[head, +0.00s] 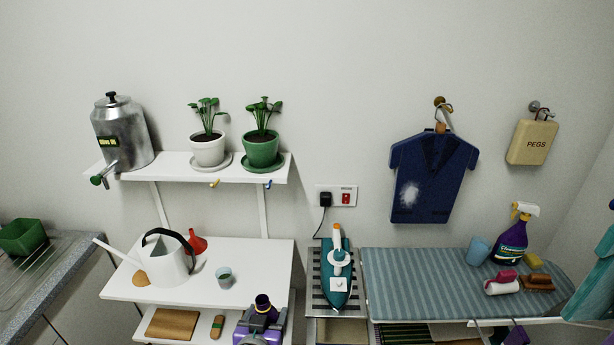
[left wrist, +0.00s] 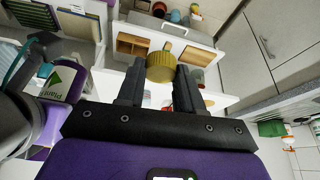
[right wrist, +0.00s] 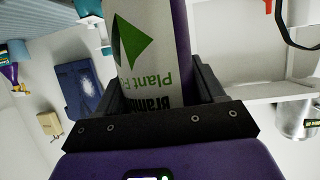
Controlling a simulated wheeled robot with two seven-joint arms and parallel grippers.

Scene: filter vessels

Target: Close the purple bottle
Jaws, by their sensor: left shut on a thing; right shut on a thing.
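The purple bottle (right wrist: 150,50), with a white and green plant label, fills the middle of the right wrist view. My right gripper (right wrist: 152,80) is shut around its body. The bottle also shows at the left of the left wrist view (left wrist: 64,80). My left gripper (left wrist: 160,78) is shut on a ribbed yellow cap (left wrist: 161,66). The cap is apart from the bottle in the left wrist view. The bottle's mouth is not clear in either wrist view. A purple and grey form (head: 260,328) is cut off at the bottom of the head view; I cannot tell its parts.
A white shelf unit (head: 225,280) holds a watering can (head: 170,262), a red funnel (head: 197,243) and a small cup (head: 224,276). A teal iron (head: 337,280) stands beside it. An ironing board (head: 425,285) with a spray bottle (head: 511,240) is at the right.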

